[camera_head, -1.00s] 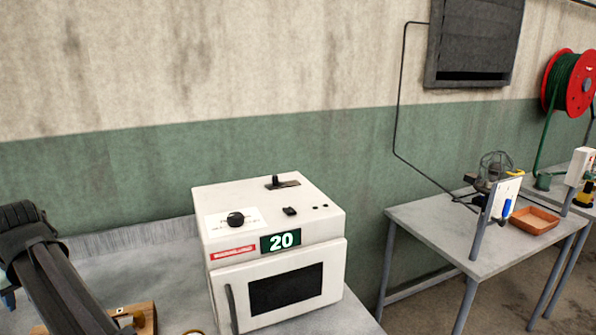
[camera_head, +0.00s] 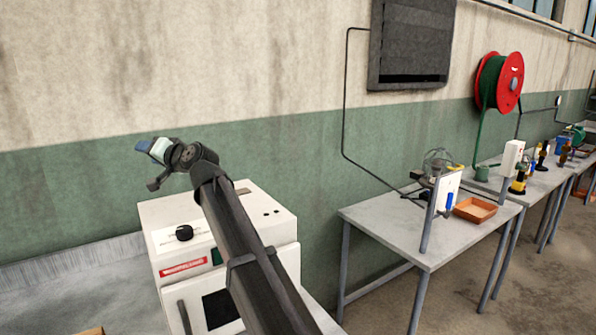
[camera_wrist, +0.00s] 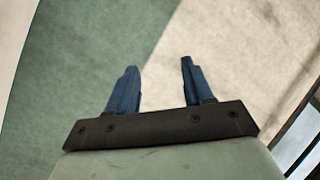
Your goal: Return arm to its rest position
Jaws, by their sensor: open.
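My gripper (camera_wrist: 158,85) shows in the wrist view with its two blue fingers apart and nothing between them. The wrist view faces the green and cream wall. In the head view my gripper (camera_head: 147,148) is at the end of my raised dark arm, pointing left, above the white steamer box (camera_head: 170,250). The arm crosses in front of the box and hides much of its front, including most of its number label.
The box stands on a grey table (camera_head: 70,290). To the right, another table (camera_head: 430,225) carries a wire-caged device (camera_head: 440,165) and an orange tray (camera_head: 475,210). A red hose reel (camera_head: 499,80) and a dark wall panel (camera_head: 411,45) are on the wall.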

